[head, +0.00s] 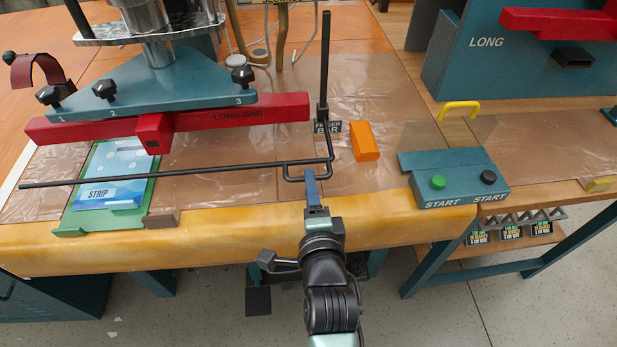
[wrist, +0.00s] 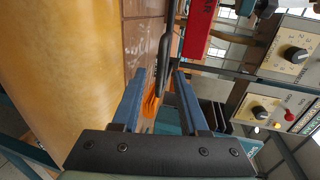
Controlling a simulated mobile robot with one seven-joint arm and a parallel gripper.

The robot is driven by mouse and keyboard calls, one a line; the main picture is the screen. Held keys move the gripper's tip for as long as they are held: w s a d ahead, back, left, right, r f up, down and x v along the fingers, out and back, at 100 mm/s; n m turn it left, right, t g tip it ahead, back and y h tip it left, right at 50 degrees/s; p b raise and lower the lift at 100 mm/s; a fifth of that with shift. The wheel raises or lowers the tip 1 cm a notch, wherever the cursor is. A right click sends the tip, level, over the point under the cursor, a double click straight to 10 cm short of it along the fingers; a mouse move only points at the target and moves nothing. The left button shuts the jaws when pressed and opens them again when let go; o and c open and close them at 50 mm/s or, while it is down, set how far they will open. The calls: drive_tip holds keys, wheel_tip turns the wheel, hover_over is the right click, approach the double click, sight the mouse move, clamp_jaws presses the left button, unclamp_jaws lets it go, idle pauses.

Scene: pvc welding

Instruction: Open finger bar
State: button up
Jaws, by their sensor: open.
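The finger bar (head: 170,174) is a thin black rod lying low across the front of the table, below the red long bar. At its right end it bends into a small handle loop beside an upright black post (head: 325,65) with a "FINGER BAR" label (head: 328,127). My gripper (head: 311,178) is at the handle loop, its blue fingers pointing toward it. In the wrist view my gripper (wrist: 157,80) is open, and the dark finger bar (wrist: 165,60) shows between or just beyond the fingertips. I cannot tell whether they touch.
The red long bar (head: 270,112) hangs under a teal press plate (head: 190,85). A green tray (head: 75,218) with a blue strip card (head: 110,190) lies at the left. An orange block (head: 364,142) and the teal start-button box (head: 455,178) stand to the right.

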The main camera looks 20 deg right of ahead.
drive_tip(key=shift+x, duration=1.8)
clamp_jaws()
